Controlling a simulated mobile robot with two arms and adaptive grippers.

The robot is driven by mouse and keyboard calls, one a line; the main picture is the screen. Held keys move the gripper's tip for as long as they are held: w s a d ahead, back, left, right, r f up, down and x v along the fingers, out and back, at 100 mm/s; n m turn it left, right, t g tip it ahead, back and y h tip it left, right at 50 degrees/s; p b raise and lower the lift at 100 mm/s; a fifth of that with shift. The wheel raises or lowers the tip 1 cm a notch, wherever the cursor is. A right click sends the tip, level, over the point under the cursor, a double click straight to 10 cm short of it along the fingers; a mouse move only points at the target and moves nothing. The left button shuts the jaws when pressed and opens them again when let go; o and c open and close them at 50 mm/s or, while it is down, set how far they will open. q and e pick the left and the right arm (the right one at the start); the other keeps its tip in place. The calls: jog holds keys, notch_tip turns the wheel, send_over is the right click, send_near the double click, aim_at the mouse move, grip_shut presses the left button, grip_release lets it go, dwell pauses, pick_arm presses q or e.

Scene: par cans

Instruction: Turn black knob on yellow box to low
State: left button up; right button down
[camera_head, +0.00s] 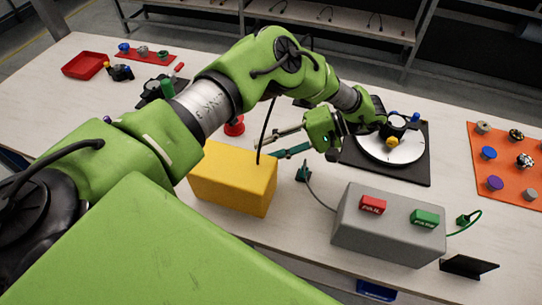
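The yellow box (233,185) stands on the white table at centre, partly covered by my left arm. Its black knob cannot be made out; no knob shows on the faces in view. My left gripper (266,147) hangs beyond the box's back right edge, its fingers pointing left. The two fingers look apart with nothing between them. I cannot tell whether they touch the box. My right gripper is not in view.
A grey box (387,225) with a red FAIL block (372,205) and a green PASS block (424,219) stands right of the yellow box. Behind it are a round white dial (405,150) on a black mat and an orange mat (487,177) with several knobs. A red tray (85,65) lies far left.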

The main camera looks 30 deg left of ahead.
pick_arm(q)
jog(key=shift+r, duration=1.75)
